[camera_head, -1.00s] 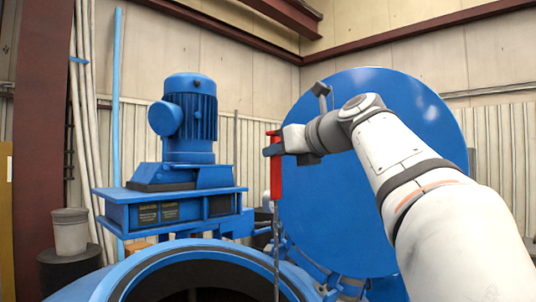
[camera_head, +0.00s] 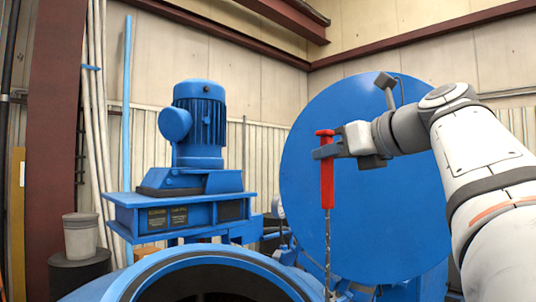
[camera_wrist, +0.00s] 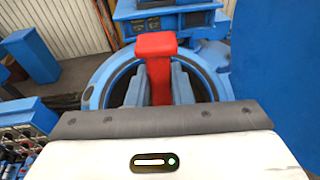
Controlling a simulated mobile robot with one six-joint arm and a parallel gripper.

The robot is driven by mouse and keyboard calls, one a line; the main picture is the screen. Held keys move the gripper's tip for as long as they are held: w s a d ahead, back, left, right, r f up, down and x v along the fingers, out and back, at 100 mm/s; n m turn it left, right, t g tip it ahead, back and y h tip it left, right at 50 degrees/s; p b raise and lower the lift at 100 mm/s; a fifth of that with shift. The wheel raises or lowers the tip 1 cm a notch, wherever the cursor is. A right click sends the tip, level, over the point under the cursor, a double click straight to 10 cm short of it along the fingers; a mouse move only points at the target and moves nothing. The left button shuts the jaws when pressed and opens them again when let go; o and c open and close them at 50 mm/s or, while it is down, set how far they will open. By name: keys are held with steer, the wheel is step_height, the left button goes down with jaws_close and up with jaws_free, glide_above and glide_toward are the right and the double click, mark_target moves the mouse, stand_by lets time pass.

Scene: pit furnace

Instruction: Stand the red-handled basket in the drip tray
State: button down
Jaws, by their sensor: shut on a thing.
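My gripper (camera_head: 327,151) is shut on the red handle (camera_head: 326,185) of the basket, high up beside the blue lid. A thin dark rod or chain (camera_head: 327,240) hangs straight down from the handle and runs out of the bottom of the head view. The basket body itself is not visible. In the wrist view the red handle (camera_wrist: 156,45) sits between the two jaws (camera_wrist: 158,84), with the round furnace opening (camera_wrist: 124,80) below and beyond it. I cannot make out the drip tray in either view.
The blue furnace rim (camera_head: 207,252) is at the bottom of the head view. The large blue round lid (camera_head: 365,220) stands upright behind my gripper. A blue motor (camera_head: 200,125) stands on a bracket at the left. A grey bucket (camera_head: 81,235) rests on a dark drum (camera_head: 80,270).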

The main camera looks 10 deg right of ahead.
steer(key=d+f+p+v, duration=0.1)
steer(key=f+v, duration=0.1)
steer(key=v, duration=0.9)
steer(key=d+f+p+v, duration=0.1)
steer(key=f+v, duration=0.1)
steer(key=v, duration=0.9)
steer(key=shift+d+r, duration=0.25)
steer(key=shift+d, duration=0.2)
